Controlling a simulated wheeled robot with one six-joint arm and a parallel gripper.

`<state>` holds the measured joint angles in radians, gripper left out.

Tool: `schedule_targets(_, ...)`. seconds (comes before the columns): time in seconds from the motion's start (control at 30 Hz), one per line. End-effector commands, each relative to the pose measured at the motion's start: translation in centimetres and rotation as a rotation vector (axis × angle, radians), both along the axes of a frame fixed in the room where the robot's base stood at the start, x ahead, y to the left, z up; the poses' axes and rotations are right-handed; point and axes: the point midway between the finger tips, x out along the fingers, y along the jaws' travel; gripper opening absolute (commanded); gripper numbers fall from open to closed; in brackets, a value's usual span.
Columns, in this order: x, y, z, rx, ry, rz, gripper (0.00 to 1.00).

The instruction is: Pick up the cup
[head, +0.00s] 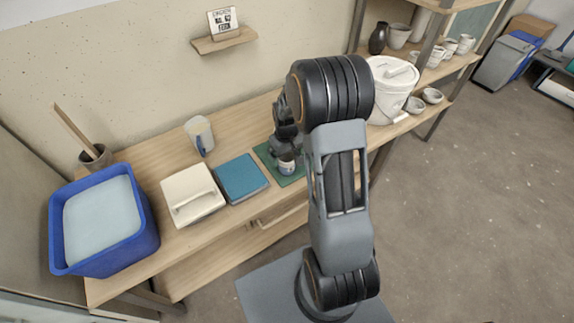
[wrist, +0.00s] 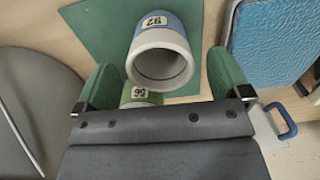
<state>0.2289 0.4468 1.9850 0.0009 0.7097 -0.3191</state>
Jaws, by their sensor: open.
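In the head view, a small pale cup (head: 286,167) sits on the mat, just below my gripper (head: 285,152). My arm hides part of the mat there.
A blue square (head: 241,177) lies left of the mat, beside a lidded white box (head: 192,194). A white jug (head: 199,135) with a blue handle stands behind. A white bucket (head: 390,92) is right; a blue tub (head: 103,222) is far left.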

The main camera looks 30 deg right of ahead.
Motion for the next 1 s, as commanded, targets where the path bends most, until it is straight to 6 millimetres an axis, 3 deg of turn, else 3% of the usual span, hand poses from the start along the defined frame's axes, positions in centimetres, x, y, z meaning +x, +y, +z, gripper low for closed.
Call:
schedule_targets(0.13, -0.03, 0.01, -1.33, 0.002, 0.000, 0.000, 0.95)
schedule_targets(0.43, -0.02, 0.02, -1.52, 0.002, -0.001, 0.000, 0.94)
schedule_targets(1.0, -0.01, 0.02, -1.49, 0.002, -0.001, 0.000, 0.40)
